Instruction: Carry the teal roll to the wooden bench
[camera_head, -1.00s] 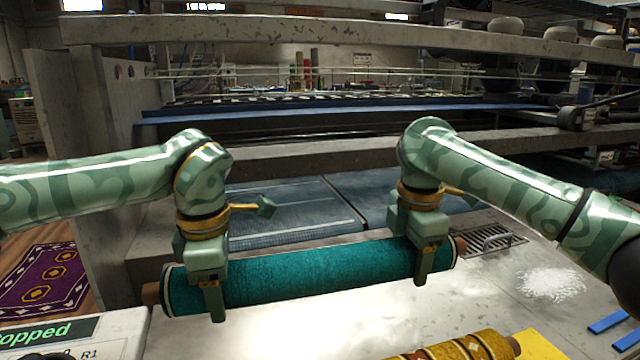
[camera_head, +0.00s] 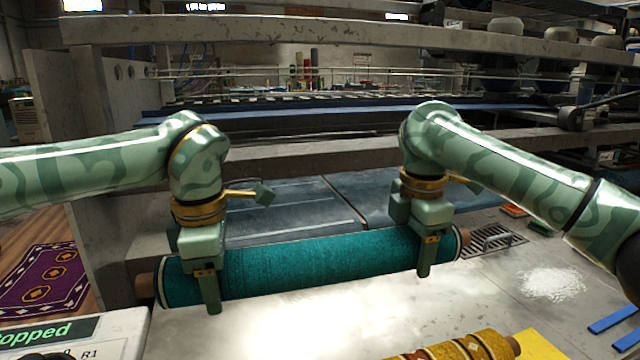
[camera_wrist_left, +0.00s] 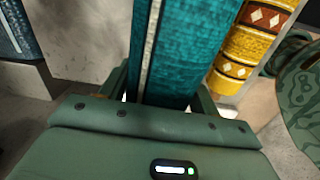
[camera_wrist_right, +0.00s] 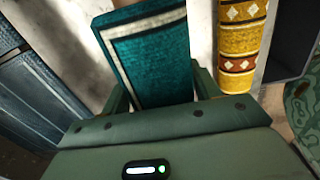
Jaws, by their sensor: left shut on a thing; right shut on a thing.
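The teal roll (camera_head: 320,265) lies crosswise in front of the machine in the head view, with white bands and brown core ends. My left gripper (camera_head: 209,290) is shut on it near its left end. My right gripper (camera_head: 424,258) is shut on it near its right end. The left wrist view shows the teal roll (camera_wrist_left: 180,50) between the left fingers. The right wrist view shows the teal roll (camera_wrist_right: 152,60) between the right fingers. I cannot tell whether the roll touches the metal surface below. I cannot make out the wooden bench.
A yellow patterned roll (camera_head: 455,348) lies at the front on the metal surface (camera_head: 370,318). White powder (camera_head: 552,283), a drain grate (camera_head: 492,240) and blue strips (camera_head: 612,320) are to the right. The scrubber's frame (camera_head: 105,215) stands left and behind. A purple rug (camera_head: 45,278) lies on the floor at left.

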